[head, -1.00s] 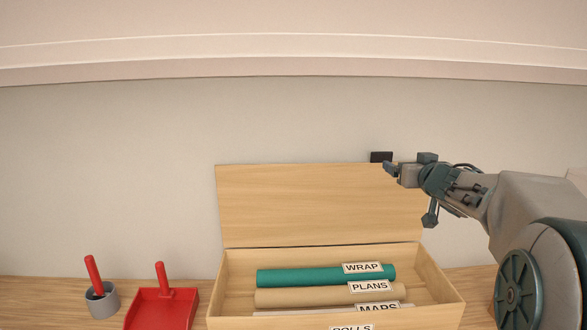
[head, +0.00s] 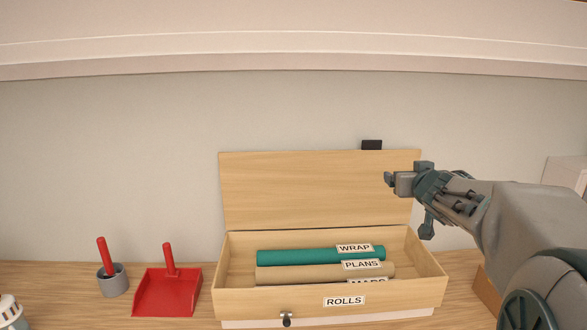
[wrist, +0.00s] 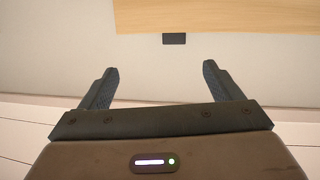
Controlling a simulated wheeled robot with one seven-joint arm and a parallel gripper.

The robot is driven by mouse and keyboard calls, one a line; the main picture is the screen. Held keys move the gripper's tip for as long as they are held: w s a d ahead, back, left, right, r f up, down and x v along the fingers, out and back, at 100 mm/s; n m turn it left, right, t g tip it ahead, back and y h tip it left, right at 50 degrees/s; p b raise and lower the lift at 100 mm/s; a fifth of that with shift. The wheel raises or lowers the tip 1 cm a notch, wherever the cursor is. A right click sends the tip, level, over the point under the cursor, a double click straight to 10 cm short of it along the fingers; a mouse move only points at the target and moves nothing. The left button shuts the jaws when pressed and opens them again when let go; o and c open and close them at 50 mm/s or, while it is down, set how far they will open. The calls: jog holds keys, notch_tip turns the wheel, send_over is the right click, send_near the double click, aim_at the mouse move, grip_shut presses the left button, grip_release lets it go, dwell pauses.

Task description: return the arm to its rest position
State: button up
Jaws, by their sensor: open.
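My gripper (head: 390,182) is raised at the right of the head view, in front of the right part of the open lid (head: 305,190). In the wrist view my gripper (wrist: 158,85) has its two fingers wide apart with nothing between them. The wooden box (head: 270,299) labelled ROLLS stands on the wooden surface with its lid up. A black tab (head: 372,145) sticks up from the lid's edge and also shows in the wrist view (wrist: 174,39), beyond the fingers. My arm extends in from the right edge of the head view.
The box holds rolls labelled WRAP (head: 300,257), PLANS (head: 300,273) and MAPS. A red dustpan (head: 165,295) and a grey cup (head: 113,282) with a red handle stand to its left. A pale box (head: 566,172) is at the right.

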jog(key=s+a+f+g+b, duration=0.1)
jog(key=s+a+f+g, duration=0.3)
jog(key=s+f, duration=0.4)
jog(key=s+a+f+g+y+b, duration=0.1)
jog(key=s+a+f+g+b, duration=0.1)
jog(key=s+f, duration=0.6)
jog(key=s+a+f+g+b, duration=0.1)
jog(key=s+a+f+g, duration=0.4)
jog(key=s, duration=1.2)
notch_tip(320, 180, down, 3)
jog(key=shift+a+r+n+g+y, duration=0.1)
jog(key=shift+a+n+g+y, duration=0.2)
jog(key=shift+a, duration=0.2)
jog(key=shift+w, duration=0.1)
